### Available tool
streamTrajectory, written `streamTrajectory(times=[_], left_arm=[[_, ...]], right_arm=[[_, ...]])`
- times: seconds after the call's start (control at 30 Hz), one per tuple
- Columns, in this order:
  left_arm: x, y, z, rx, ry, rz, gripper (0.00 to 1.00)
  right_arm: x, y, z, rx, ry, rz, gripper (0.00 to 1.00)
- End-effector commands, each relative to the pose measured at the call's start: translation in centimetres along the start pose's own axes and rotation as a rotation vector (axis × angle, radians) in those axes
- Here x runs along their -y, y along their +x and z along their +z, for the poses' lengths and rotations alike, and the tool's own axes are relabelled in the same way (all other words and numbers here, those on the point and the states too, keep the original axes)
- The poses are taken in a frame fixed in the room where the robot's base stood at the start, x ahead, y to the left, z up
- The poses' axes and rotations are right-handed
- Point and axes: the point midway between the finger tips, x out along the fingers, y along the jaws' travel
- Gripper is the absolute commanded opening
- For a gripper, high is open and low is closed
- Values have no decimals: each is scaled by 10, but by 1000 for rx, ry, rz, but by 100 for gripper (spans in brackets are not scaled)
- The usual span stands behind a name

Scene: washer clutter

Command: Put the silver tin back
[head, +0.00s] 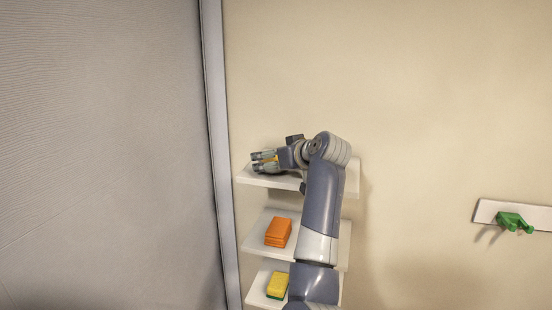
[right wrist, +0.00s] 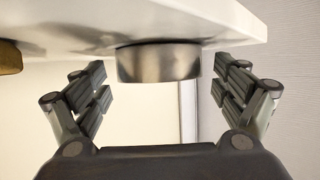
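The silver tin (right wrist: 159,62) is a short, shiny metal cylinder in the right wrist view, with its flat side against the white shelf board (right wrist: 215,14). That view looks upside down, so the tin appears to stand on the shelf. My right gripper (right wrist: 160,80) is open, with one finger on each side of the tin and a gap to both. In the head view my right gripper (head: 264,162) is at the left part of the top shelf (head: 285,182), and the tin cannot be made out clearly. My left gripper is out of view.
A brownish-yellow object (right wrist: 9,57) is on the same shelf, beyond one finger. Lower shelves hold an orange block stack (head: 278,232) and a yellow-green sponge (head: 277,285). A grey panel (head: 100,150) stands at left. A green item (head: 514,222) is on a wall rail at right.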

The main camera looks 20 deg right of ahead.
Motion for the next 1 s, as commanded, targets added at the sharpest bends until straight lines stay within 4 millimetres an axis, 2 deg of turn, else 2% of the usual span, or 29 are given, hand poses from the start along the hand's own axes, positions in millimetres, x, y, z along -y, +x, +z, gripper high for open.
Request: streamTrajectory(times=[0.27, 0.37, 0.53, 0.8, 1.0], left_arm=[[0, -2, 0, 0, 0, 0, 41], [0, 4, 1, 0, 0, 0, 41], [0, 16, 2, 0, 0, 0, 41], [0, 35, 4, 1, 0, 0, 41], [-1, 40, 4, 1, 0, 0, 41]], right_arm=[[0, -2, -5, -2, 0, 0, 90], [-1, -9, -2, -2, -1, 2, 90], [-1, -36, 0, -4, -1, 3, 90], [-1, -92, -1, -5, -1, 4, 90], [-1, -116, -3, -3, 0, 2, 90]])
